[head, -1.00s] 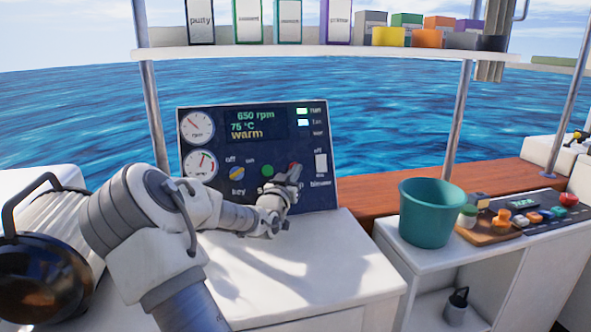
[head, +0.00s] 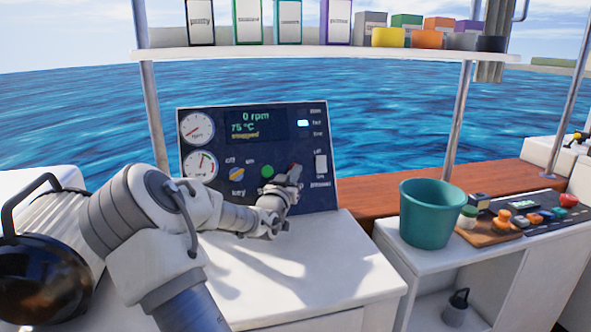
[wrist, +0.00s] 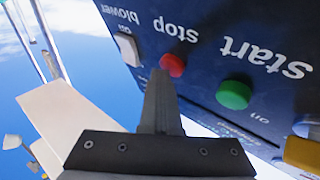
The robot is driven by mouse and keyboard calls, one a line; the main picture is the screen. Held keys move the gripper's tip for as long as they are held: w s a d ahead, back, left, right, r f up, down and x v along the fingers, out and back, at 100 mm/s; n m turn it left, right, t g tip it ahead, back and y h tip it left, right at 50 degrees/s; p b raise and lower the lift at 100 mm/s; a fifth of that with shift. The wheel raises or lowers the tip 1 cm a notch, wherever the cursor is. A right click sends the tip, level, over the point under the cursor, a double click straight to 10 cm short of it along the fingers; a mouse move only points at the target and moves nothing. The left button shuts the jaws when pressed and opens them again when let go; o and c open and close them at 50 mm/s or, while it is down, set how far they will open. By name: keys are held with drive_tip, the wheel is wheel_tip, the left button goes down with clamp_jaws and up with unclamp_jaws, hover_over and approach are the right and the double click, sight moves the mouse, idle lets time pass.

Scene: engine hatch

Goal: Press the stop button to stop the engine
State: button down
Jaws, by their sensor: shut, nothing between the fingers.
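The engine panel (head: 215,140) stands upright on the white counter in the head view. Its display (head: 255,124) reads 0 rpm and 75 °C, with a small blurred yellow word below. The red stop button (wrist: 172,65) shows in the wrist view under the word "stop". My gripper (wrist: 163,82) is shut and empty, its tips at the near edge of the red button; I cannot tell whether they touch it. In the head view my gripper (head: 295,172) largely covers that button. The green start button (wrist: 233,95) is beside it.
The yellow key switch (head: 237,173) and white blower switch (head: 321,163) flank the buttons. A teal bucket (head: 427,215) stands to the right of the counter. A shelf (head: 330,51) with boxes runs above the panel. The counter front (head: 330,265) is clear.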

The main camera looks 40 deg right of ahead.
drive_tip(key=shift+s+a+r, duration=0.35)
drive_tip(key=shift+s+a, duration=0.05)
drive_tip(key=shift+s, duration=0.3)
drive_tip(key=s, duration=0.1)
drive_tip(key=s+a+r+p, duration=0.1)
drive_tip(key=s+a+r, duration=0.1)
drive_tip(key=s, duration=0.1)
drive_tip(key=shift+a+p, duration=0.1)
drive_tip(key=shift+p, duration=0.3)
idle(0.6)
